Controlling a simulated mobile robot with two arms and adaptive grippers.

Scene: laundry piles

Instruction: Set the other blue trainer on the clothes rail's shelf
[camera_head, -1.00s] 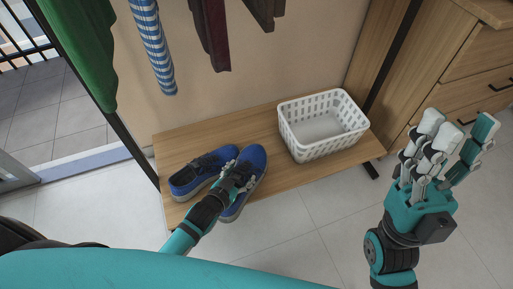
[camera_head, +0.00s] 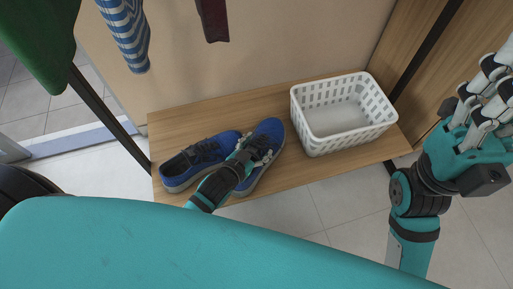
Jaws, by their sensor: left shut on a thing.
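Two blue trainers are on the wooden shelf of the clothes rail (camera_head: 185,120), side by side at its left part. The left trainer (camera_head: 195,160) lies on the shelf with nothing holding it. My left gripper (camera_head: 258,152) is shut on the right trainer (camera_head: 269,133) near its laces and hides part of it. That trainer appears to rest on the shelf, close beside the other one; its underside is hidden. My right gripper (camera_head: 492,105) is raised at the right edge, partly cut off, with its fingers spread and nothing seen in it.
A white empty basket (camera_head: 345,145) stands on the shelf to the right of the trainers. Clothes hang above, among them a green one (camera_head: 38,45) and a blue striped one (camera_head: 125,35). A wooden cabinet stands at the right.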

